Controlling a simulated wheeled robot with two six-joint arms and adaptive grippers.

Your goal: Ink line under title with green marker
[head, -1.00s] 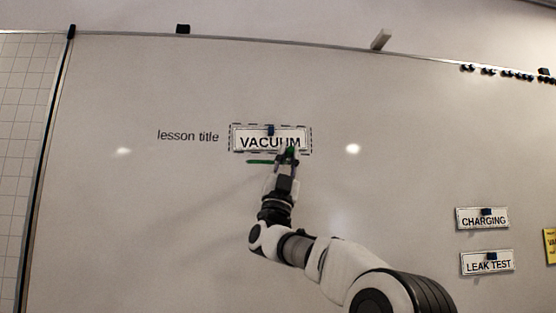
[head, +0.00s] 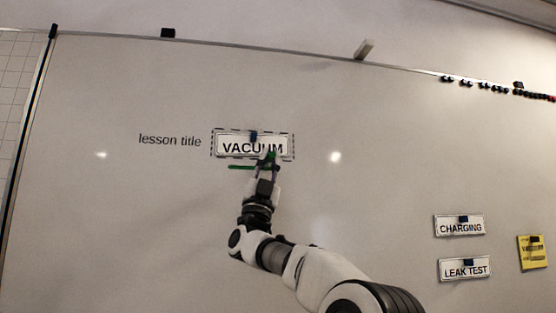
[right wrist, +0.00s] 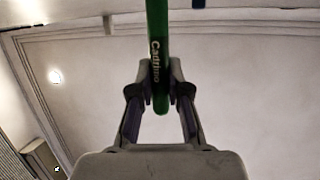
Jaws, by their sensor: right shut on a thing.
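The white title card reading "VACUUM" (head: 225,149) sits inside a dashed frame on the whiteboard, right of the printed words "lesson title" (head: 170,141). A short green line (head: 239,167) lies just under the left part of the card. My right gripper (head: 267,163) is at the card's lower right part, at the right end of the visible line, and hides part of the card. It is shut on the green marker (right wrist: 157,35), which stands between the fingertips in the right wrist view (right wrist: 160,88). Whether the marker tip touches the board cannot be told. My left gripper is out of view.
The cards "CHARGING" (head: 460,229) and "LEAK TEST" (head: 465,271) hang at the lower right, beside a yellow note (head: 532,253). Several small dark magnets (head: 463,82) line the top right edge. The board right of the title card is bare.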

